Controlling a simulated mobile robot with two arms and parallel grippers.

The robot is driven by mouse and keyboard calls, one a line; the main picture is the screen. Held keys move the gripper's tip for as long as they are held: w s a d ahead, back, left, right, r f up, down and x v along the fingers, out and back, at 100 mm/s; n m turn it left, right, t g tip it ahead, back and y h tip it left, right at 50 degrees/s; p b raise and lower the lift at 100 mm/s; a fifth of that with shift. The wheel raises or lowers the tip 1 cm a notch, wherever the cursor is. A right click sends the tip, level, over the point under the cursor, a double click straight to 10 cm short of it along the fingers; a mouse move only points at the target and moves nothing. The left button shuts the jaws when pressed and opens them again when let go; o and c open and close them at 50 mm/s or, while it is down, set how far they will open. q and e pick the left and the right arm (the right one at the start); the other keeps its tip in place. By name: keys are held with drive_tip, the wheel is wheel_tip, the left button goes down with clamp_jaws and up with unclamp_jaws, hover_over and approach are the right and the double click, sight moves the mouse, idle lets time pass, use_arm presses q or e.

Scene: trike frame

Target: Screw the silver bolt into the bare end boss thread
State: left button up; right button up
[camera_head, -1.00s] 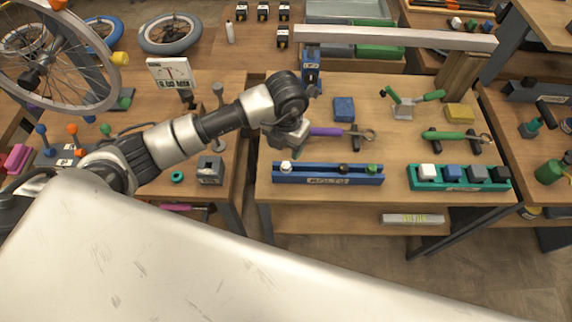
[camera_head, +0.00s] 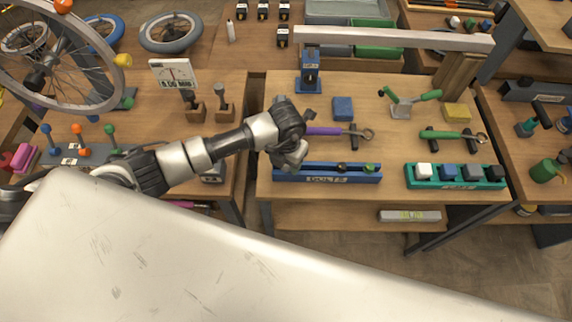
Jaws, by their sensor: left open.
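The blue bolt rack (camera_head: 340,180) lies along the front of the middle bench. A black-headed bolt (camera_head: 341,168) and a green-headed bolt (camera_head: 369,168) stand in it. My left gripper (camera_head: 290,158) is open over the rack's left end and points down. It covers the place where the silver bolt stood, so that bolt is hidden. The long silver frame tube (camera_head: 395,38) lies raised at the back of the bench, above a blue stand (camera_head: 311,75) on the left and a wooden block (camera_head: 458,72) on the right. I cannot make out the bare end boss thread. My right gripper is not in view.
A purple-handled wrench (camera_head: 325,131) lies just behind the rack. A teal rack (camera_head: 455,183) with several coloured caps and a green-handled wrench (camera_head: 445,134) are to the right. A blue block (camera_head: 343,107) and a toggle clamp (camera_head: 402,108) stand behind.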

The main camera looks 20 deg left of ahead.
use_arm(q)
drive_tip(key=shift+f, duration=0.25)
idle(0.3)
clamp_jaws()
drive_tip(key=shift+r, duration=0.1)
